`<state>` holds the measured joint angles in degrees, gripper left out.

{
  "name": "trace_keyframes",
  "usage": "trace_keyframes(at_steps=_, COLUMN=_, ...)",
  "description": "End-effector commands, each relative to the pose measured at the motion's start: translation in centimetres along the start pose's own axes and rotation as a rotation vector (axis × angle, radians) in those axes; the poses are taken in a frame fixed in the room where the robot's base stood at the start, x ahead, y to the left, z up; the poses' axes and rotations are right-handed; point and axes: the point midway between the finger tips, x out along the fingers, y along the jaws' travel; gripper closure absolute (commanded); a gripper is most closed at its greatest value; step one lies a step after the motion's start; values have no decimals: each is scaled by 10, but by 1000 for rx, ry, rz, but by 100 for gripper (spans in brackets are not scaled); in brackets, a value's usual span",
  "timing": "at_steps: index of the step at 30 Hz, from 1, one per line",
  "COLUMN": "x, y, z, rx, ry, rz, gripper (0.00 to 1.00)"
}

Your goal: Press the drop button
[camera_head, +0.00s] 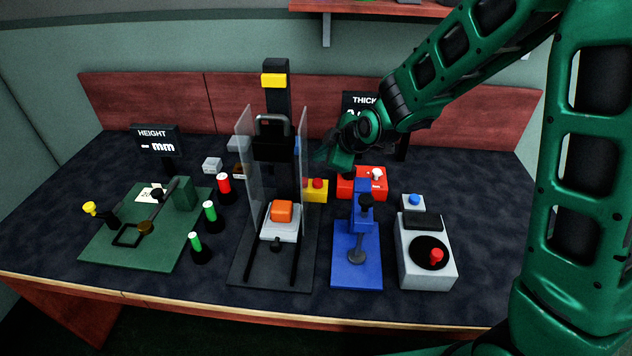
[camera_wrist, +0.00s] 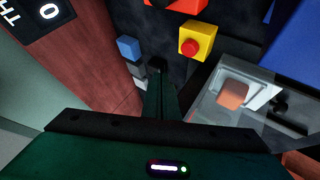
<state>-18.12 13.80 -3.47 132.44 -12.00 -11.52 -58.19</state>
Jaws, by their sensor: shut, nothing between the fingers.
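A yellow box (camera_head: 316,196) with a red button (camera_head: 318,183) on top stands just right of the clear-walled drop rig (camera_head: 270,270). In the wrist view the yellow box (camera_wrist: 207,33) and its red button (camera_wrist: 190,47) lie right of and beyond my fingertips. My gripper (camera_head: 322,157) is shut and empty, behind and above the yellow box in the head view. In the wrist view my gripper (camera_wrist: 157,68) points toward the table, apart from the button. An orange block (camera_head: 281,211) sits on the rig's pale platform (camera_head: 280,229).
A red box (camera_head: 350,190) with a white knob and a blue stand (camera_head: 357,265) are to the right. A grey box (camera_head: 413,270) with a red knob stands beyond. A thickness display (camera_head: 360,101) is behind my arm. Left are several green and red posts and a green board (camera_head: 115,240).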

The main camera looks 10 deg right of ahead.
Motion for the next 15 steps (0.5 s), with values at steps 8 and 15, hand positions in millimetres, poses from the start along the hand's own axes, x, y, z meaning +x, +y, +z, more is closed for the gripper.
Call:
trace_keyframes(at_steps=8, x=24, y=-18, z=18, rx=2, ry=-1, rz=-2, gripper=100)
trace_keyframes(at_steps=15, x=35, y=-26, z=26, rx=1, ry=-2, rz=-2, gripper=100)
